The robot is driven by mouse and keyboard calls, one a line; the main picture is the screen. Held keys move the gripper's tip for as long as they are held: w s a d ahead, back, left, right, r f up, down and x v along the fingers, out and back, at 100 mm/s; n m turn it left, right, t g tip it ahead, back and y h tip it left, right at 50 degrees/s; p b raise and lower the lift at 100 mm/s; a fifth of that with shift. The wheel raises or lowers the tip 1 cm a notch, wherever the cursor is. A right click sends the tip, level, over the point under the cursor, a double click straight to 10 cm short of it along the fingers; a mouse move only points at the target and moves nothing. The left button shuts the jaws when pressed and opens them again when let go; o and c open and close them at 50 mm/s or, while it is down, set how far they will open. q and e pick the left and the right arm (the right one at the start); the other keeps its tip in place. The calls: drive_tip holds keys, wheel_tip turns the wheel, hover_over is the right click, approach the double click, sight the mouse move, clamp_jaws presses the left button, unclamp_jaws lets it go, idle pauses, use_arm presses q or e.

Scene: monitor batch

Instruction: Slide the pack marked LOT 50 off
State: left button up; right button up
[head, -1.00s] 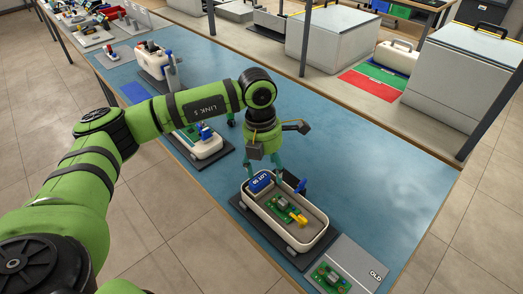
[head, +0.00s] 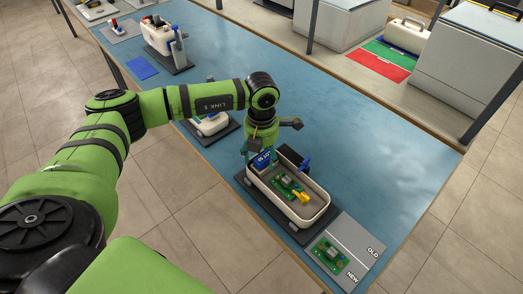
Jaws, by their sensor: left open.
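The blue pack marked LOT 50 (head: 263,159) is at the far left end of an open cream housing (head: 322,212). It looks tilted, and its underside is hidden. A dark block (head: 292,157) shows just right of it. My left gripper (head: 262,154) is open above that end, its teal fingers around the pack; I cannot tell whether they touch it. A blue lever (head: 305,163) stands at the housing's far rim. A green board (head: 284,185) with a yellow part (head: 301,198) lies inside. My right gripper is not in view.
A grey pad (head: 357,240) marked OLD and NEW lies in front, with another green board (head: 330,254) on its NEW side. Another cream housing (head: 208,124) stands behind my arm. The blue mat (head: 370,150) to the right is clear.

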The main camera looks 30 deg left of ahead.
sight(262, 156)
use_arm(q)
drive_tip(key=c, duration=1.3)
drive_tip(key=o, duration=0.6)
drive_tip(key=c, duration=0.5)
drive_tip(key=shift+c, duration=0.2)
drive_tip(key=shift+r, duration=0.25)
drive_tip(key=shift+r+p, duration=1.8)
drive_tip(key=shift+r, duration=0.9)
